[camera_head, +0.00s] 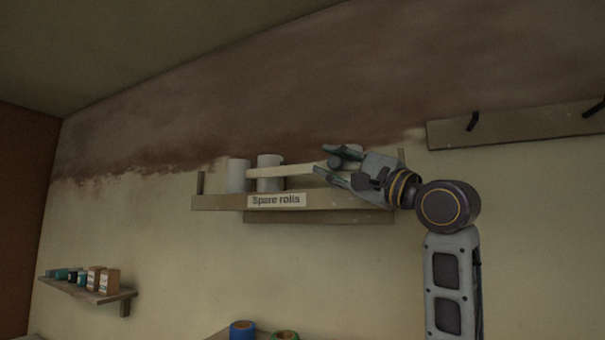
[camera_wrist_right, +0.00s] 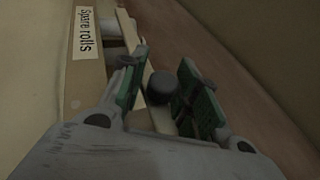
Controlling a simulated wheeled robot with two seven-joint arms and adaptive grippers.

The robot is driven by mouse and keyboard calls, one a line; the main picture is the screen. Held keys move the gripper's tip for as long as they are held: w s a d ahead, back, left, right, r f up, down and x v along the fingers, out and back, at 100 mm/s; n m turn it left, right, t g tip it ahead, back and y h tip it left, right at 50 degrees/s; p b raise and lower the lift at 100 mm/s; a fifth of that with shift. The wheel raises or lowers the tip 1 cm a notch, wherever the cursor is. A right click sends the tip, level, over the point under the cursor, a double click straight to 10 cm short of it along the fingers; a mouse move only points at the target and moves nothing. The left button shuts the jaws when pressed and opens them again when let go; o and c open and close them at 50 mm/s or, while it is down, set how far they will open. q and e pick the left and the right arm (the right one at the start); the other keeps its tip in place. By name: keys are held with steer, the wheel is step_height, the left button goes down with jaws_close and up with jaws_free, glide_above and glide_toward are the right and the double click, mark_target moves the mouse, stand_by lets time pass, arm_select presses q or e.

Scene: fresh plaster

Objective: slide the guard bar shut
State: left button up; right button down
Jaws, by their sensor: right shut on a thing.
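The guard bar (camera_head: 282,170) is a pale wooden bar along the front of the shelf (camera_head: 222,202) labelled "Spare rolls". My right gripper (camera_head: 327,160) comes in from the right and is shut on the bar's dark round knob (camera_head: 335,162). In the right wrist view the knob (camera_wrist_right: 160,88) sits between the fingers, with the bar (camera_wrist_right: 143,70) running beneath. My left gripper is out of view.
White rolls (camera_head: 237,175) (camera_head: 269,172) stand on the shelf behind the bar. A hook rail (camera_head: 510,127) is on the wall at upper right. A small shelf (camera_head: 85,289) with boxes is at lower left. Blue (camera_head: 242,330) and green (camera_head: 285,335) items show at the bottom.

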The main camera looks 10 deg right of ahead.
steer(key=s+d, duration=0.5)
steer(key=d, duration=0.2)
steer(key=shift+s+r+b, duration=0.25)
steer(key=shift+r+b, duration=0.1)
steer(key=shift+r, duration=0.05)
steer(key=c, duration=1.2)
jaws_free()
steer(key=shift+d+f, duration=0.15)
steer(key=shift+s+f, duration=0.15)
steer(key=v, duration=1.1)
steer(key=shift+s+d+f, duration=0.15)
steer(key=shift+s+d, duration=0.1)
